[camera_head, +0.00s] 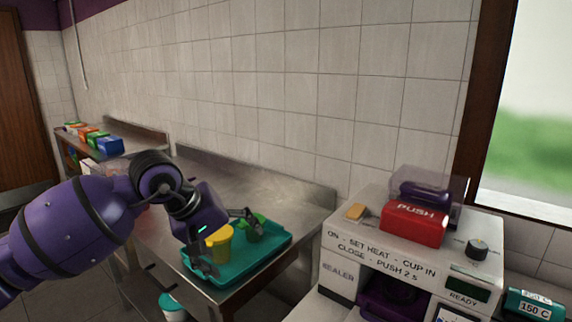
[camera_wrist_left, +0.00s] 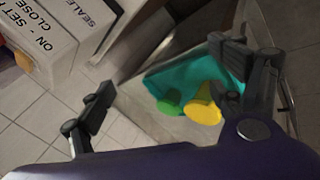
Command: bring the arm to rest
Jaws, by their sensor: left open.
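My left arm comes in from the left, purple and black. Its left gripper (camera_head: 229,240) is open above the teal tray (camera_head: 276,251) on the steel counter. In the left wrist view the gripper's two fingers (camera_wrist_left: 165,88) stand wide apart with nothing held between them. A yellow cup (camera_head: 219,243) and a green cup (camera_head: 253,229) are on the tray, close to each other. They also show in the wrist view, the yellow cup (camera_wrist_left: 203,108) beside the green one (camera_wrist_left: 170,104). The gripper partly hides both cups in the head view. My right gripper is not in view.
A sealer machine (camera_head: 341,270) with a red PUSH button (camera_head: 414,222) and a dark knob (camera_head: 477,249) stands at the right. A teal label block (camera_head: 533,305) reads 150 C. Several coloured boxes (camera_head: 109,145) stand on a far-left shelf. The steel counter (camera_head: 297,197) behind the tray is clear.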

